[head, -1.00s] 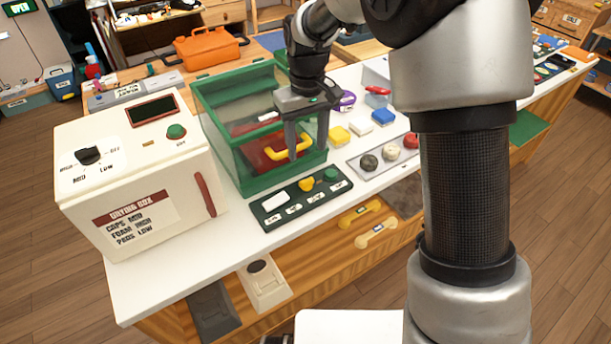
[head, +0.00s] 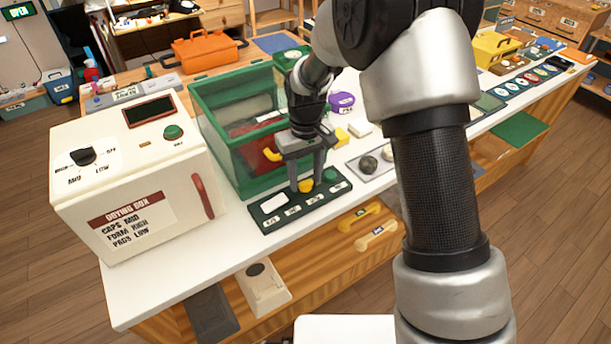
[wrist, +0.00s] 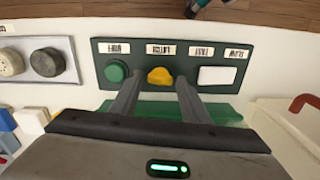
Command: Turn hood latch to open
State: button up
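The hood (head: 215,135) is a green-framed box with clear walls, with a yellow handle (head: 270,155) on its front. In front of it lies a dark green control panel (head: 262,214). A yellow knob, the likely latch (head: 305,186), sits on the panel; it also shows in the wrist view (wrist: 159,76). My gripper (head: 306,188) is over the panel, fingers pointing down. In the wrist view my gripper (wrist: 158,92) is open, with a fingertip to either side of the yellow knob. I cannot tell whether they touch it.
On the panel, a green button (wrist: 116,72) and a white switch (wrist: 217,76) flank the yellow knob. A cream drying box (head: 130,175) stands left of the hood. A grey tray with round knobs (head: 368,165) lies to the right. The counter's front edge is close.

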aim_at(306, 181)
jog(key=c, duration=0.7)
jog(key=shift+n, duration=0.7)
jog(key=shift+c, duration=0.2)
jog(key=o, duration=1)
jog(key=shift+o, duration=0.2)
notch_tip(306, 181, up, 18)
jog(key=p, duration=0.2)
jog(key=shift+f, duration=0.25)
